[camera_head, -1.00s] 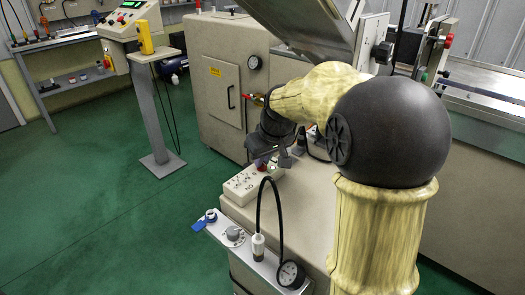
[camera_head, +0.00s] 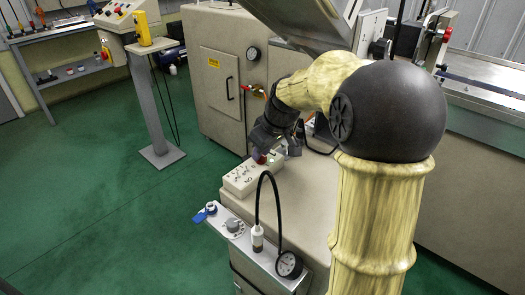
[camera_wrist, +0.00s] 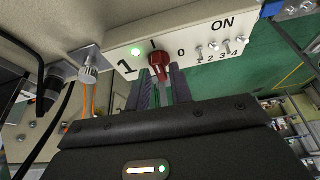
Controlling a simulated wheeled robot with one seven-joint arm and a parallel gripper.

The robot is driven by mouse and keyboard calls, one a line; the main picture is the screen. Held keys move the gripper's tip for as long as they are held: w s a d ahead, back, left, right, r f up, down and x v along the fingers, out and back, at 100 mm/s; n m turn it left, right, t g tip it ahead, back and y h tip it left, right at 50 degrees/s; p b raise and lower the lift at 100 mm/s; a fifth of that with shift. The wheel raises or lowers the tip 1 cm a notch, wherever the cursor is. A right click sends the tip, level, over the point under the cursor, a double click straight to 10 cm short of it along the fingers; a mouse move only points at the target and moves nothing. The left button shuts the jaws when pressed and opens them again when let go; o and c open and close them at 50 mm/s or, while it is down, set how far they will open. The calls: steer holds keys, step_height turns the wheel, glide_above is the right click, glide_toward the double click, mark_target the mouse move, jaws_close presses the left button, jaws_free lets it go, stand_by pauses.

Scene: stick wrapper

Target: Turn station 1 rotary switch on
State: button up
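The station 1 rotary switch is a red knob (camera_wrist: 160,66) on a white panel (camera_wrist: 200,40) in the wrist view. The panel carries a "1", an "I" and a "0" mark. The knob's grip stands roughly along the fingers, with its upper end near the "I". A green light (camera_wrist: 138,51) glows beside it. My gripper (camera_wrist: 162,79) has its two fingers apart, one on either side of the knob's lower part; contact is unclear. In the head view, my gripper (camera_head: 267,152) is at the far end of the white switch box (camera_head: 239,181) and partly hides it.
Small toggle switches (camera_wrist: 219,47) numbered 1 to 4 sit right of the knob under "ON". A silver fitting (camera_wrist: 90,63) is at the left. In the head view, a gauge (camera_head: 288,264) and black hose (camera_head: 259,195) stand nearer. Green floor (camera_head: 110,215) is clear at left.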

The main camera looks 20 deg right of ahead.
steer(key=shift+o, duration=0.6)
steer(key=shift+s+f+m+b, duration=0.1)
steer(key=shift+m+b, duration=0.25)
steer(key=shift+m, duration=0.05)
